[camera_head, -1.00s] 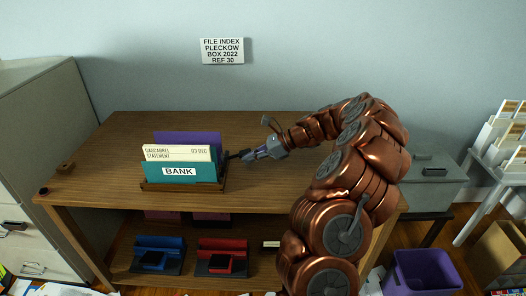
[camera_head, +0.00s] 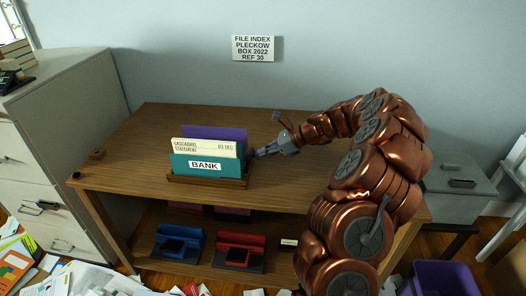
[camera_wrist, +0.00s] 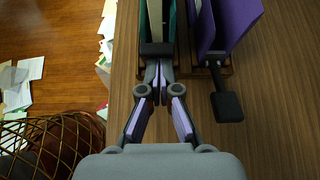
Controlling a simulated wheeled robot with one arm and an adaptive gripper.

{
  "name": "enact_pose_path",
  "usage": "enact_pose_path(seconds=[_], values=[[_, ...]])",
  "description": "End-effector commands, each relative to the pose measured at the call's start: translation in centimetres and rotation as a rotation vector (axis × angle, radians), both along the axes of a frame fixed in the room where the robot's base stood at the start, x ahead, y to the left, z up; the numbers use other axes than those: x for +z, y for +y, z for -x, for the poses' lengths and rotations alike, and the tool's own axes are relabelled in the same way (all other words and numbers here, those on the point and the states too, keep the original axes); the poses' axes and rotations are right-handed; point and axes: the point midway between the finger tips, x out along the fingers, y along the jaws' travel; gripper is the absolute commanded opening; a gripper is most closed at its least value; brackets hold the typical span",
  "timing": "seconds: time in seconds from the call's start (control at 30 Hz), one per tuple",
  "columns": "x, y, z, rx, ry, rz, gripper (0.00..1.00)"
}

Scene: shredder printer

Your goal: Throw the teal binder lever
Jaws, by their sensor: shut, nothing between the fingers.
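The teal binder (camera_head: 190,167), labelled BANK, stands upright in a wooden holder (camera_head: 215,181) on the desk, with a purple binder (camera_head: 232,134) behind it. In the wrist view the teal binder (camera_wrist: 173,14) is at the top centre and the purple binder (camera_wrist: 233,20) right of it. A dark lever block (camera_wrist: 157,48) is at the teal binder's end, just beyond my fingertips; I cannot tell whether they touch it. A second black lever (camera_wrist: 228,106) sticks out from the purple binder's end. My gripper (camera_wrist: 158,78) is shut and empty; it also shows right of the holder (camera_head: 262,152).
A filing cabinet (camera_head: 60,130) stands left. Papers litter the floor.

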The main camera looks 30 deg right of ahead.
Motion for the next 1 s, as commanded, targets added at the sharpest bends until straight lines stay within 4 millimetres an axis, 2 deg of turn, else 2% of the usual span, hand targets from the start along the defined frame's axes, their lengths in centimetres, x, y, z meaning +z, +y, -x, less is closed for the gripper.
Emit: enact_pose_path(seconds=[0.03, 0.43, 1.0], values=[[0.8, 0.2, -0.1, 0.001, 0.010, 0.014, 0.00], [1.6, 1.4, -0.9, 0.004, 0.101, 0.135, 0.00], [1.2, 2.1, -1.4, 0.002, 0.148, 0.201, 0.00]])
